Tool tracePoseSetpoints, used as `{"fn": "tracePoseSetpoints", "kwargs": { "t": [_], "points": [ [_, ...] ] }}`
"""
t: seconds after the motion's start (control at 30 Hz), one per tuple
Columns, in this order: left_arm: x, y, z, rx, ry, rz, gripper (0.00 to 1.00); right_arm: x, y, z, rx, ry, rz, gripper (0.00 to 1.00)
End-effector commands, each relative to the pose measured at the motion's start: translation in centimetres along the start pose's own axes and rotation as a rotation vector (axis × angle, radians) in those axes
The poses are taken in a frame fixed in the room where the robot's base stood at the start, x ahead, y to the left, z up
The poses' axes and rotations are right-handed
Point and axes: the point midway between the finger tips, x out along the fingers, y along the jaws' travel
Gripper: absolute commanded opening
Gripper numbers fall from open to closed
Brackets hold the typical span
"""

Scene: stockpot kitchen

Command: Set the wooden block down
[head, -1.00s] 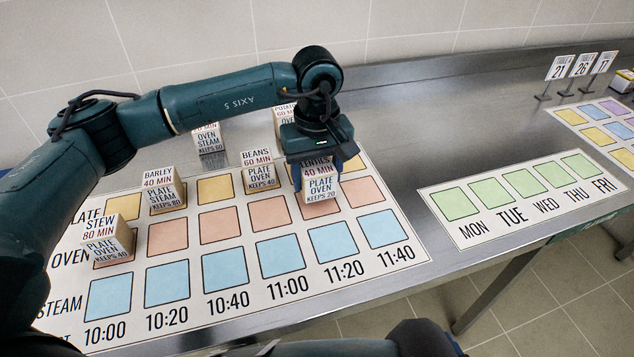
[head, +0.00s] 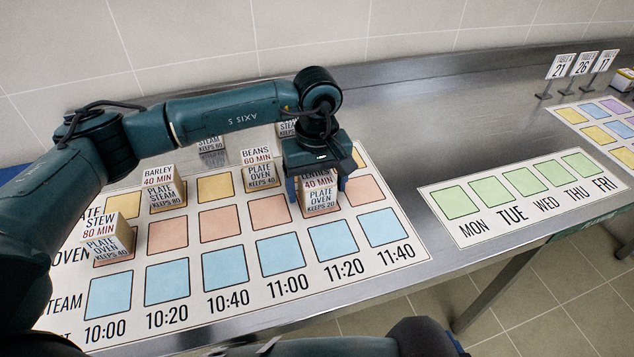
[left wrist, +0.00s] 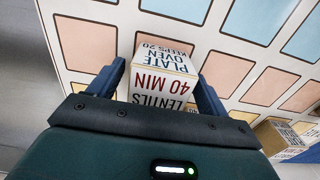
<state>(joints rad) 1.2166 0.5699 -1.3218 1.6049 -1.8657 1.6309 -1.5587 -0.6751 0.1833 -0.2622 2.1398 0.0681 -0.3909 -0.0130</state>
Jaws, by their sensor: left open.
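The wooden block (head: 320,199) marked "LENTILS 40 MIN, PLATE OVEN KEEPS 20" stands upright on the printed chart (head: 395,268), in the orange middle row above the 11:20 column. My left gripper (head: 318,190) is open over the block from above, one finger on each side. My right gripper is not in view.
Stew (head: 108,240), barley (head: 165,190) and beans (head: 259,171) blocks stand on the chart. Others stand behind, partly hidden by my arm. A weekday strip (head: 470,232) with green squares lies to the right. Bare steel counter (head: 400,150) lies between.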

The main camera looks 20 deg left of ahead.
Motion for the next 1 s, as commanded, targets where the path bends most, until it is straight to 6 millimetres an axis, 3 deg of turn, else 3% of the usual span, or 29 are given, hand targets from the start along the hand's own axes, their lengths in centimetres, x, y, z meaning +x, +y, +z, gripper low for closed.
{"fn": "tracePoseSetpoints", "kwargs": {
  "t": [0.23, 0.7, 1.0],
  "points": [
    [-1.1, 0.0, -0.1, 0.0, 0.002, 0.002, 0.78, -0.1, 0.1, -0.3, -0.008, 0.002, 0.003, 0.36],
    [-10.4, 0.0, 0.0, 0.001, 0.003, 0.002, 0.78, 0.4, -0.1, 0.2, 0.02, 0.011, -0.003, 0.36],
    [-12.4, 0.0, 0.0, 0.001, 0.0, 0.0, 0.78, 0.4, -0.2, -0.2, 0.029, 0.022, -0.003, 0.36]
  ]
}}
